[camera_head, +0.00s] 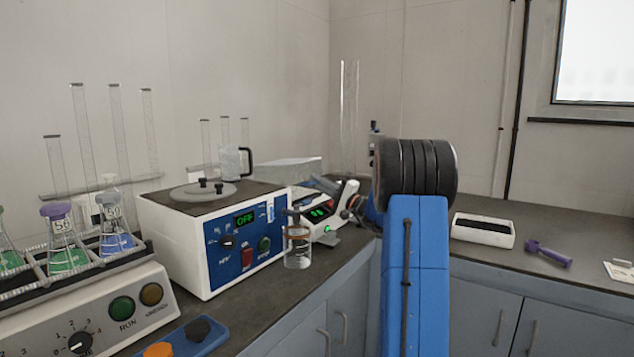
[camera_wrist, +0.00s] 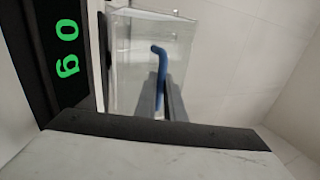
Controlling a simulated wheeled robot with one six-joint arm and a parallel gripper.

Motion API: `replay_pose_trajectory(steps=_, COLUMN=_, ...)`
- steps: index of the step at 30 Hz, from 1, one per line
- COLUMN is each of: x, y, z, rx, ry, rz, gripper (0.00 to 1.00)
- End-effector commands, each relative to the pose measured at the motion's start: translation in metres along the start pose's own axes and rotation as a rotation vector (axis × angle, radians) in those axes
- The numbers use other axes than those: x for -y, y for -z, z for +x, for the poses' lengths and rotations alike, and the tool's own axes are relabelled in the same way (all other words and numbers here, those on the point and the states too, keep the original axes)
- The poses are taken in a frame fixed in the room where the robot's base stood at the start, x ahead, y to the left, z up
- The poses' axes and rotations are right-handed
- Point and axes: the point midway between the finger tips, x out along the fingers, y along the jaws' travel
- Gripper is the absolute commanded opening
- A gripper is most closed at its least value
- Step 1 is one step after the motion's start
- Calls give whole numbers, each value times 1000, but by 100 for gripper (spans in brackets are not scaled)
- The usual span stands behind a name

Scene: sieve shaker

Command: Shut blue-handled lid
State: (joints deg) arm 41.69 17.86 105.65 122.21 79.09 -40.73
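The blue handle (camera_wrist: 160,66) stands out against a clear, see-through box or lid (camera_wrist: 125,50) in the wrist view. The lid's hinge and how far it stands open are unclear. My gripper (camera_wrist: 163,98) shows as two grey fingers close to the handle's lower end, which lies between or just beyond them. I cannot tell whether they touch it. A black panel with green "0g" digits (camera_wrist: 67,48) is at the left. In the head view, a clear slanted cover (camera_head: 290,168) sits behind a device with a green display (camera_head: 318,213); my arm partly hides this area.
A white and blue box reading OFF (camera_head: 235,240) stands left of the display device. A glass jar (camera_head: 297,248) is in front. A shaker with flasks (camera_head: 85,310) is at the far left. A white tray (camera_head: 482,230) and purple tool (camera_head: 547,254) lie on the right counter.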

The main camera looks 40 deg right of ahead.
Motion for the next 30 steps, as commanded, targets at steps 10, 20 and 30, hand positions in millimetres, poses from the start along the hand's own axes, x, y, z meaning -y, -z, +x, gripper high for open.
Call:
replay_pose_trajectory(steps=10, x=-3, y=1, z=-2, rx=-3, ry=-5, rz=4, gripper=17)
replay_pose_trajectory(steps=20, x=0, y=1, z=-49, rx=-4, ry=-3, rz=1, gripper=17)
replay_pose_trajectory(steps=30, x=0, y=1, z=-117, rx=-4, ry=-3, rz=1, gripper=17)
